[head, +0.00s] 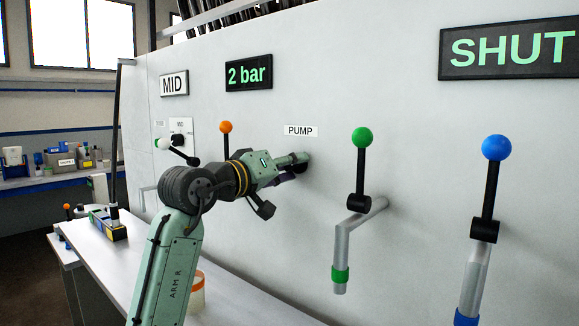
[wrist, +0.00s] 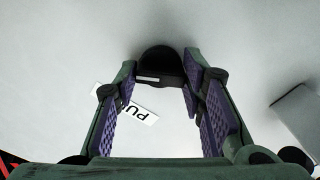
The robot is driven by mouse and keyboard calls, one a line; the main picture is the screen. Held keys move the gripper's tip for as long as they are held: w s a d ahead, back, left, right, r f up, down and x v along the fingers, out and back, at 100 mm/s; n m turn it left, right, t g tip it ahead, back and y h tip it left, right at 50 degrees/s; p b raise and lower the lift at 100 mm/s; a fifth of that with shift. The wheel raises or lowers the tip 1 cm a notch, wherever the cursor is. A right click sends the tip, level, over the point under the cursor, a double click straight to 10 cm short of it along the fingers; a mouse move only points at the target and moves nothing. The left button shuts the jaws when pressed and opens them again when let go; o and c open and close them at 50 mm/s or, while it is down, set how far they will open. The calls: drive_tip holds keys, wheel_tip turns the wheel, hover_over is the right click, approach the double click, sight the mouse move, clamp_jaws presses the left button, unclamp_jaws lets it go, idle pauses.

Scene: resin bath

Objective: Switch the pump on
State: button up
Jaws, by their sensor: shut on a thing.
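The PUMP label (head: 300,131) is on the pale wall panel in the head view. It also shows, tilted and partly covered by a finger, in the wrist view (wrist: 140,110). A round black pump knob (wrist: 161,62) with a short white mark lies between the fingertips in the wrist view. My gripper (head: 297,166) reaches the panel just below the label and is shut on this knob; it also fills the wrist view (wrist: 160,80). In the head view the fingers mostly hide the knob. Which setting its mark points to, I cannot tell.
Right of my gripper, a green-balled lever (head: 361,138) and a blue-balled lever (head: 496,148) stick out on pipes. An orange-balled lever (head: 226,127) is behind my arm. Displays read MID (head: 174,83), 2 bar (head: 248,73) and SHUT (head: 512,48). A bench (head: 235,300) runs below.

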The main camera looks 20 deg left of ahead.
drive_tip(key=c, duration=0.4)
drive_tip(key=shift+m, duration=0.8)
drive_tip(key=shift+a+r, duration=0.1)
drive_tip(key=o, duration=1.1)
drive_tip(key=v, duration=1.2)
